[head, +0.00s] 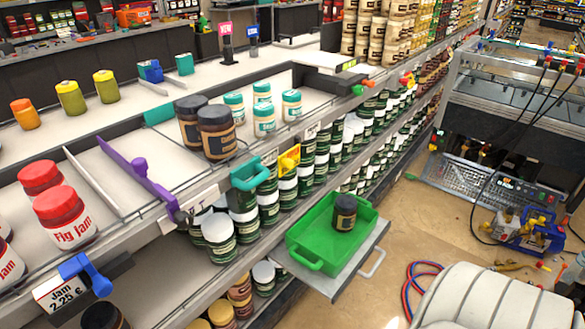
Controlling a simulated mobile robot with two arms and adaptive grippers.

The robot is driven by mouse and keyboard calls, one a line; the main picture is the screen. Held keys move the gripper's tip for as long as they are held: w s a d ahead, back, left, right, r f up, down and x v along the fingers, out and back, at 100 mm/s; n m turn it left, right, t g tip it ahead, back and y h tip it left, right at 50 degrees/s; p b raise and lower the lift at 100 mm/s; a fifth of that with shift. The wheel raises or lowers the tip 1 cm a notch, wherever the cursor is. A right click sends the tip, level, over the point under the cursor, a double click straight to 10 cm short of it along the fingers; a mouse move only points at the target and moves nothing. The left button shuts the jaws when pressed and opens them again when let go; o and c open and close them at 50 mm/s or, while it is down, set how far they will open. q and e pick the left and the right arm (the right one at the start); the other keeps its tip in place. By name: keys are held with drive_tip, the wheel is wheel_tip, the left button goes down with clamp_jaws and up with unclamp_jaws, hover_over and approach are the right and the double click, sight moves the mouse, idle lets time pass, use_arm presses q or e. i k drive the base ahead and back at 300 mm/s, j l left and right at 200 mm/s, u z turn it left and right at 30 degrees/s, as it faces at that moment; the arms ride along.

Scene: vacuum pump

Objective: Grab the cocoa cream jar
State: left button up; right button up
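Two dark brown jars with black lids stand on the upper shelf in the head view; the nearer dark jar (217,138) is at the shelf's front edge and the other dark jar (187,114) is just behind it. A similar dark jar (344,217) stands upright in a green tray (303,253). The labels are too small to read, so I cannot tell for certain which is cocoa cream. Neither of my grippers shows in this view.
Red-lidded jam jars (65,217) stand at left, beside a purple divider (134,173). Teal-lidded jars (264,119) stand right of the dark jars. The green tray sits on a pulled-out grey shelf (348,273). A hose (411,275) and blue pump (541,236) lie on the floor.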

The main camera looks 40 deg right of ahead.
sight(345, 207)
drive_tip(key=l+u, duration=0.15)
drive_tip(key=l, duration=0.35)
drive_tip(key=l+u, duration=0.2)
drive_tip(key=l, duration=0.3)
drive_tip(key=l+u, duration=0.15)
drive_tip(key=l, duration=0.35)
drive_tip(key=k+l+u, duration=0.15)
drive_tip(key=l, duration=0.3)
drive_tip(key=k+l+u, duration=0.15)
drive_tip(key=l, duration=0.35)
drive_tip(key=i, duration=0.05)
